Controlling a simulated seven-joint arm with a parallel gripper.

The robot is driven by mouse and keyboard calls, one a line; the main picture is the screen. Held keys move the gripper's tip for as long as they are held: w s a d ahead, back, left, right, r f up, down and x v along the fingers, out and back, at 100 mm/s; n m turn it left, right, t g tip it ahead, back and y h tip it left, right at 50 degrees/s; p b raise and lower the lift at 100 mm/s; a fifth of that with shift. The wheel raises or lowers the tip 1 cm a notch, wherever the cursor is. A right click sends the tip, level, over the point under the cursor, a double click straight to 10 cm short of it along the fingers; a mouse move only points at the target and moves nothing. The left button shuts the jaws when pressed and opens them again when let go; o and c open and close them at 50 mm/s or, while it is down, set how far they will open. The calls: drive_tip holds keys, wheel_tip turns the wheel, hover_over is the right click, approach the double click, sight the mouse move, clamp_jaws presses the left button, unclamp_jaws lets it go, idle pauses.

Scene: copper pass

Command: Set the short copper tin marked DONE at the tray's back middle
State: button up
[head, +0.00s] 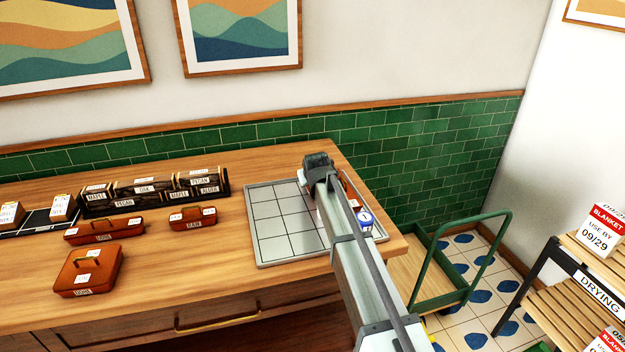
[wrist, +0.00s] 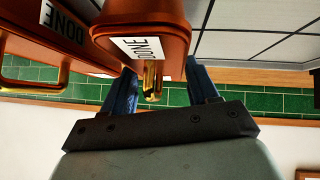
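A copper tin (wrist: 150,30) with a white DONE label fills the upper middle of the wrist view. Its gold handle (wrist: 152,80) points toward my gripper. My gripper (wrist: 163,80) has its two blue fingers well apart, with the handle between them and nearer the left finger; the fingertips are partly hidden behind the tin. In the head view my gripper (head: 320,172) is over the back right part of the gridded grey tray (head: 270,215). A second DONE tin (wrist: 70,55) is beside the first. In the head view my arm hides most of the copper there (head: 352,190).
Three other copper tins stand left of the tray: a short one (head: 192,218), a long one (head: 104,231) and a large one (head: 88,272). A dark rack of labelled blocks (head: 152,194) is behind them. The tray's left cells are bare. A green cart (head: 440,270) stands right of the counter.

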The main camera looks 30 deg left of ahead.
drive_tip(key=o, duration=0.5)
drive_tip(key=v, duration=1.2)
drive_tip(key=shift+r, duration=0.1)
